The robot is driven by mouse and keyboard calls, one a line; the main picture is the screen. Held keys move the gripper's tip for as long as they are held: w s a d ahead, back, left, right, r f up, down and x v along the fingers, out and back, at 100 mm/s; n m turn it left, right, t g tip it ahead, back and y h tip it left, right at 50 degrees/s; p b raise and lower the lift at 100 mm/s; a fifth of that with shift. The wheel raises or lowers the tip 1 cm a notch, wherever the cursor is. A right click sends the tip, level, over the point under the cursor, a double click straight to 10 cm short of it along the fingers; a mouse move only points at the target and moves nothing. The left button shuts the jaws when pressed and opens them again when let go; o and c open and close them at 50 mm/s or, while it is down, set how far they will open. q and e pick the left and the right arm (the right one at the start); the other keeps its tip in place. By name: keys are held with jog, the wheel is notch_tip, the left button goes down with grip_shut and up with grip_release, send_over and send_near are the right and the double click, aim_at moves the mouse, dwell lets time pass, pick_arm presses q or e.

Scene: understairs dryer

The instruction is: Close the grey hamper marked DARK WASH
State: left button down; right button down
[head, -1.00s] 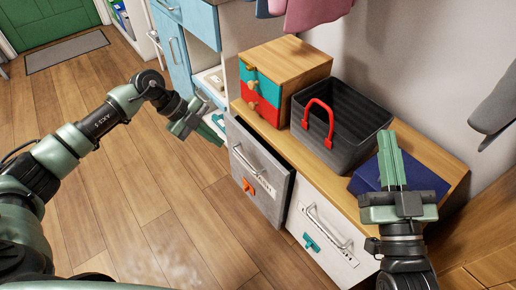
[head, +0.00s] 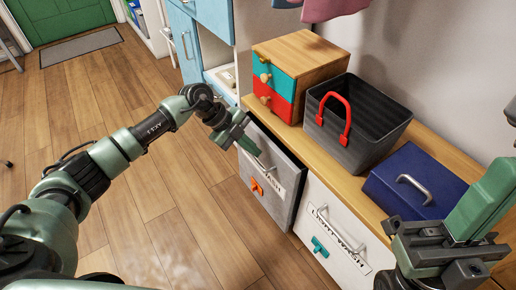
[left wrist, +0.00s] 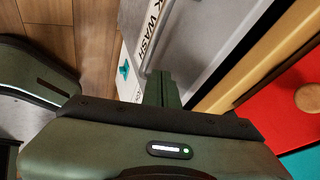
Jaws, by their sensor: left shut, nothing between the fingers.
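The grey hamper (head: 258,186) has a tilted front that stands out from the bench, with a dark gap along its right side. An orange tag (head: 257,186) hangs below. My left gripper (head: 252,147) is shut and empty, in front of the hamper's upper part beside the label. In the left wrist view its fingers (left wrist: 160,88) point at the grey front (left wrist: 205,35) near the handle; contact cannot be told. My right gripper (head: 490,196) looks shut and empty, at the right.
The white LIGHT WASH hamper (head: 325,238) with a teal tag adjoins on the right. On the wooden bench top stand a small drawer box (head: 298,65), a dark basket (head: 362,125) with a red handle, and a blue box (head: 408,190). Open floor lies to the left.

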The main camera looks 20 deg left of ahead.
aim_at(269, 139)
pick_arm(q)
jog(key=shift+w+d+b, duration=0.3)
jog(key=shift+w+d, duration=0.25)
jog(key=shift+w, duration=0.2)
jog(key=shift+w, duration=0.1)
jog(key=w+d, duration=0.2)
jog(key=w, duration=0.1)
jog(key=shift+w+d, duration=0.1)
jog(key=shift+d, duration=0.25)
jog(key=shift+w+r, duration=0.1)
